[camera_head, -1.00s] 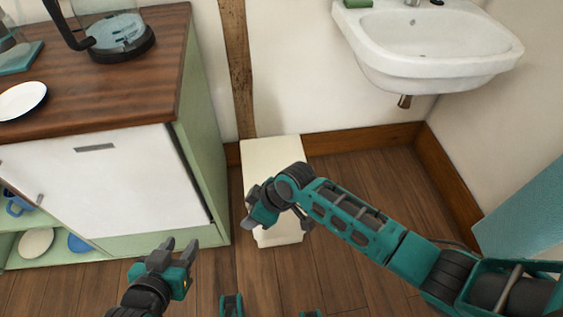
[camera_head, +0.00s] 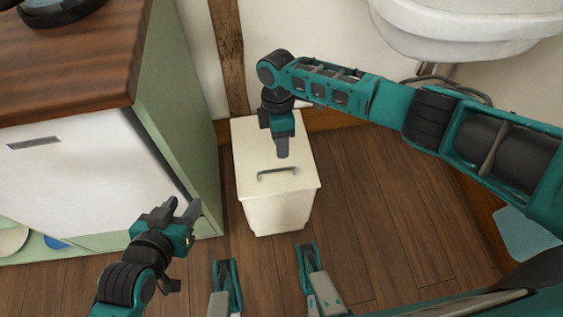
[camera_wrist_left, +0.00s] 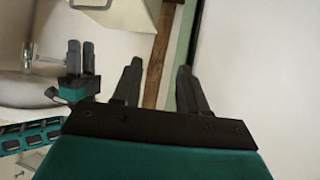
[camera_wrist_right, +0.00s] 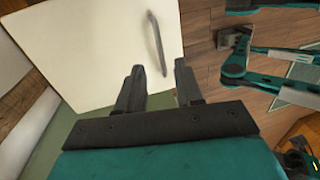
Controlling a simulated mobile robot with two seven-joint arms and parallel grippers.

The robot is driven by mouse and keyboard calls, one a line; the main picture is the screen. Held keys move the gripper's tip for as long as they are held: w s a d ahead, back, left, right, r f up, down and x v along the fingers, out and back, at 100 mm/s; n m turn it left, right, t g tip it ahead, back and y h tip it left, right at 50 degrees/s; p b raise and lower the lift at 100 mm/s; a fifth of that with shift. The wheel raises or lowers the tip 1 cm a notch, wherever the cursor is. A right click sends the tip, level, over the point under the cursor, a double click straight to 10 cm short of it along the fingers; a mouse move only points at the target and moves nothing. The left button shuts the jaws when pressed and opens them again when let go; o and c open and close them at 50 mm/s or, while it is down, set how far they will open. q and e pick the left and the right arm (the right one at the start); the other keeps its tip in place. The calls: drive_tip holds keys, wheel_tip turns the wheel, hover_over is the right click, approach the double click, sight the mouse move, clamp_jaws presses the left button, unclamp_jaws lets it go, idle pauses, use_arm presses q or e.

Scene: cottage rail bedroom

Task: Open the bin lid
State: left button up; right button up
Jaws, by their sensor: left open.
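The bin (camera_head: 272,213) is a cream box on the floor between the cabinet and the wall. Its lid (camera_head: 256,152) lies flat and shut, with a grey bar handle (camera_head: 278,172) near the front edge. My right gripper (camera_head: 283,152) points down over the lid, behind the handle and apart from it. In the right wrist view its jaws (camera_wrist_right: 159,68) are open and empty, with the lid (camera_wrist_right: 90,45) ahead and the handle (camera_wrist_right: 157,42) beyond the fingertips. My left gripper (camera_head: 182,208) is open and empty, left of the bin by the cabinet front. It also shows in the left wrist view (camera_wrist_left: 158,68).
A green cabinet (camera_head: 185,100) with a wooden top (camera_head: 60,80) stands close on the bin's left. A white sink (camera_head: 470,25) hangs at the upper right. Wooden floor (camera_head: 380,210) is clear to the bin's right.

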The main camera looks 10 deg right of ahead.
drive_tip(key=b, duration=0.2)
hover_over(282, 174)
wheel_tip(282, 174, down, 7)
drive_tip(key=shift+a+f, duration=0.1)
drive_tip(key=shift+f, duration=0.05)
drive_tip(key=shift+c, duration=0.4)
clamp_jaws()
idle(0.8)
